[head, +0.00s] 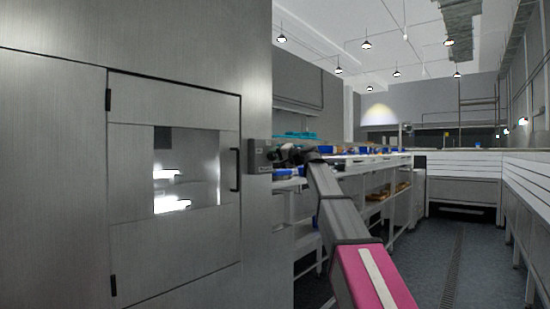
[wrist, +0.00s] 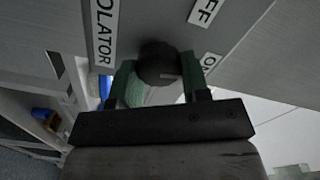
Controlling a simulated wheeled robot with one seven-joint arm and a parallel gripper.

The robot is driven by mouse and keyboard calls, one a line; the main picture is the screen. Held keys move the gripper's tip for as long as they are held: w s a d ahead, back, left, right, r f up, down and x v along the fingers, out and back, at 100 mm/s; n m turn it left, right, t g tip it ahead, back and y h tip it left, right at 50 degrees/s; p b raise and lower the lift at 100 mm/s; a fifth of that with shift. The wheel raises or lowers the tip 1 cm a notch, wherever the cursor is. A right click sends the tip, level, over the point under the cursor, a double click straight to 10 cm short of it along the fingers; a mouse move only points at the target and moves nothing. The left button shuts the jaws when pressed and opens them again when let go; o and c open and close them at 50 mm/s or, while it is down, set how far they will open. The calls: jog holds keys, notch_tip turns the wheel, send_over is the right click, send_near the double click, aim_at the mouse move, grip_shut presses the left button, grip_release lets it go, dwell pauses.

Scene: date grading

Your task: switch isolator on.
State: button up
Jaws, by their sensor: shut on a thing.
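The isolator box (head: 260,156) is a small grey box on the right edge of the tall metal cabinet in the head view. In the wrist view its grey face (wrist: 145,22) carries an ISOLATOR label (wrist: 103,30), an OFF label (wrist: 205,10) and a partly covered ON label (wrist: 209,62). The dark round knob (wrist: 158,60) sits between the labels. My gripper (wrist: 158,88) has its green-padded fingers on either side of the knob and is shut on it. In the head view my gripper (head: 287,156) is at the box. I cannot tell which label the knob points to.
The cabinet (head: 255,60) has a windowed door with a black handle (head: 234,170) left of the box. Shelving with blue bins (head: 327,150) stands behind my arm. A clear floor aisle (head: 430,260) runs to the right, beside a long white-panelled unit (head: 530,200).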

jog(key=shift+m, duration=1.1)
jog(key=o, duration=0.9)
jog(key=shift+d, duration=0.1)
jog(key=v, duration=1)
jog(key=shift+s+d, duration=0.25)
jog(key=shift+s, duration=0.05)
